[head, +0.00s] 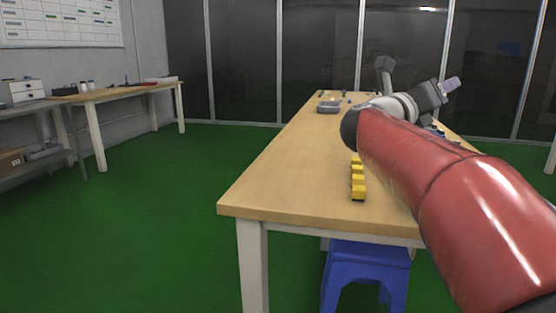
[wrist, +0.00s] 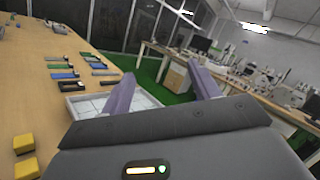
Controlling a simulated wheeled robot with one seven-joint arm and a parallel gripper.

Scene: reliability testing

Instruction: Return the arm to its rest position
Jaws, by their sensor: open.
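My red arm reaches in from the right of the head view over the wooden table (head: 270,180). My gripper (head: 452,84) is above the right part of the table, pointing to the right. In the wrist view its two purple fingers (wrist: 163,92) stand wide apart with nothing between them. A white tray (wrist: 145,98) lies beyond the fingers, partly hidden by them. The arm hides part of the tabletop in the head view.
Yellow blocks (head: 358,180) stand in a row near the table's front. Several coloured items (wrist: 62,75) lie on the table. A blue stool (head: 367,270) is under the front edge. A side bench (head: 120,92) stands left. Green floor (head: 150,210) between is clear.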

